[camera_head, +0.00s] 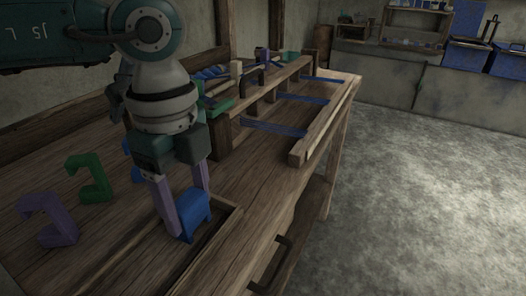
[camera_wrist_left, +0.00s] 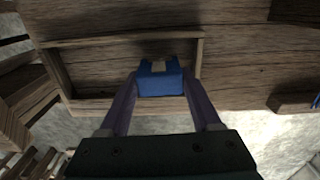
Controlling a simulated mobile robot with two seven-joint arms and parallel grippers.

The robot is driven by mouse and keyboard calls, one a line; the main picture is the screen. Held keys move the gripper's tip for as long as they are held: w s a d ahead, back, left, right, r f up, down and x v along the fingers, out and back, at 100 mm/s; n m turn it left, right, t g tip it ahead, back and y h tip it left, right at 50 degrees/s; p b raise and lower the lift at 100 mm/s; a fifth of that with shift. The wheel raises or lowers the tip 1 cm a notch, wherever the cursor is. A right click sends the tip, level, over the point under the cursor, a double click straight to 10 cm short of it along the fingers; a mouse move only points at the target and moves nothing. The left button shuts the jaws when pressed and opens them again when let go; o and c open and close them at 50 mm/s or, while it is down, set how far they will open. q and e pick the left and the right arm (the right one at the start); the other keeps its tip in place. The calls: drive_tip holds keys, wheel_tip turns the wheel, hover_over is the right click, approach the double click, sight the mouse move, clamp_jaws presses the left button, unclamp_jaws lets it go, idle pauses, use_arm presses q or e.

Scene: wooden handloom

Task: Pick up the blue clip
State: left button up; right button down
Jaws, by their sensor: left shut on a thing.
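My left gripper (camera_head: 188,213) reaches down over the front of the wooden workbench and is shut on a blue clip (camera_head: 193,216). In the left wrist view the blue clip (camera_wrist_left: 160,82) sits between the two purple fingers of the left gripper (camera_wrist_left: 160,92), over or at the edge of a shallow wooden tray. I cannot tell whether the clip touches the surface below it. Another blue piece (camera_head: 134,165) stands behind my arm, partly hidden. My right gripper is not in view.
A green clip (camera_head: 90,178) and a purple clip (camera_head: 48,222) stand on the bench at the left. The wooden tray (camera_head: 226,226) lies along the front edge. A loom frame (camera_head: 330,125) with blue strips is to the right. Open floor lies beyond.

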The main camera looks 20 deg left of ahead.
use_arm(q)
drive_tip(key=c, duration=0.4)
drive_tip(key=shift+c, duration=0.2)
